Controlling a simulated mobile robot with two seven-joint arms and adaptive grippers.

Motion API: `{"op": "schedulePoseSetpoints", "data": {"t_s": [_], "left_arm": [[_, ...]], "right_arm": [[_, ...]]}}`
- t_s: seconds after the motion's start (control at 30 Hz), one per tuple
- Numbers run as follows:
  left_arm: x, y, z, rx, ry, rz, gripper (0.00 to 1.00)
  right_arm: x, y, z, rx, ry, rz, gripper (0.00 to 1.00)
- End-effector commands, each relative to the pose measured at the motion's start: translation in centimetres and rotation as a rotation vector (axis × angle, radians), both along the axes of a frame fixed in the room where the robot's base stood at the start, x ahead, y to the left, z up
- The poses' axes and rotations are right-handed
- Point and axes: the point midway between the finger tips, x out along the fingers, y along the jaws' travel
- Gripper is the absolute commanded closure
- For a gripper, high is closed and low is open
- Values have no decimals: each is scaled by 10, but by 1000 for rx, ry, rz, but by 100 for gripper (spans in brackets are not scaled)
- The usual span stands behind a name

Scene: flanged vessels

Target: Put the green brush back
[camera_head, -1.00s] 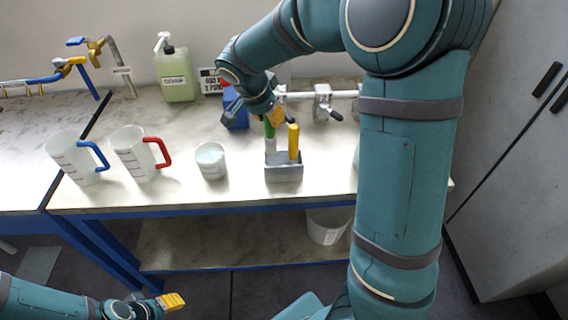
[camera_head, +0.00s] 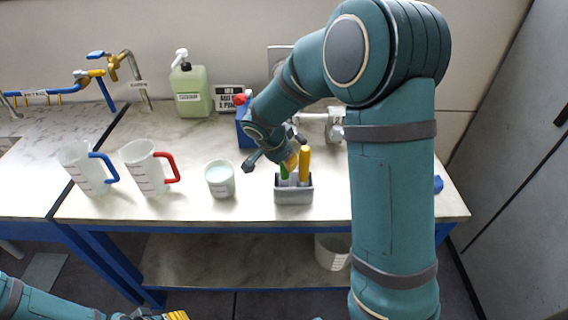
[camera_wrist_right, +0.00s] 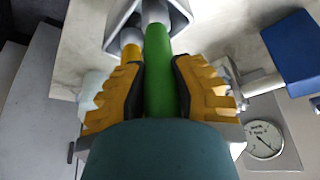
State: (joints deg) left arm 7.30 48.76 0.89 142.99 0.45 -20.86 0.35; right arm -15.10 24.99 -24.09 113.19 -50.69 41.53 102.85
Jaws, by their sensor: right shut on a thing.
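My right gripper (camera_head: 291,160) is shut on the green handle of the green brush (camera_head: 284,173). In the right wrist view the green brush (camera_wrist_right: 158,75) is between the yellow fingers (camera_wrist_right: 150,95). The brush is upright at the left side of the grey holder (camera_head: 294,195), its lower end hidden by the holder's front wall. I cannot tell whether it touches the bottom. A yellow-handled brush (camera_head: 305,163) stands in the holder just to its right. My left gripper (camera_head: 174,316) is at the bottom edge, mostly cut off, so its opening is unclear.
A white beaker (camera_head: 220,179) stands left of the holder. Jugs with a red handle (camera_head: 145,170) and a blue handle (camera_head: 84,170) are farther left. A soap bottle (camera_head: 190,92) and a blue thing (camera_head: 244,128) are behind. The bench front is clear.

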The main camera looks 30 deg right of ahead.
Motion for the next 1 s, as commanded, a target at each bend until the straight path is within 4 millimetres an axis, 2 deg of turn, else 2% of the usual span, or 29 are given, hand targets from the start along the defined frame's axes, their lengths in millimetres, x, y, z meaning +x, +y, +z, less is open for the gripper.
{"op": "schedulePoseSetpoints", "data": {"t_s": [0.07, 0.47, 0.5, 0.53, 0.57, 0.87, 1.0], "left_arm": [[0, 0, -1, 0, 1, 0, 53], [-2, 0, -6, -1, 3, -2, 53], [-2, 0, -5, -1, 4, -3, 53], [-2, 0, -5, 0, 4, -3, 53], [-2, 0, -5, 0, 4, -3, 53], [-1, 0, -4, 0, 3, -2, 53], [0, 0, 1, 0, 0, 0, 53]], "right_arm": [[0, 0, -8, 1, 1, 0, 100], [0, 0, -11, 0, -1, -1, 100], [0, 0, -11, 0, -1, -1, 62], [0, 0, -10, 0, -1, -1, 52], [0, 0, -10, 0, -1, -1, 50], [0, 0, -9, 0, -1, -1, 50], [0, 2, -2, 1, -3, 0, 50]]}}
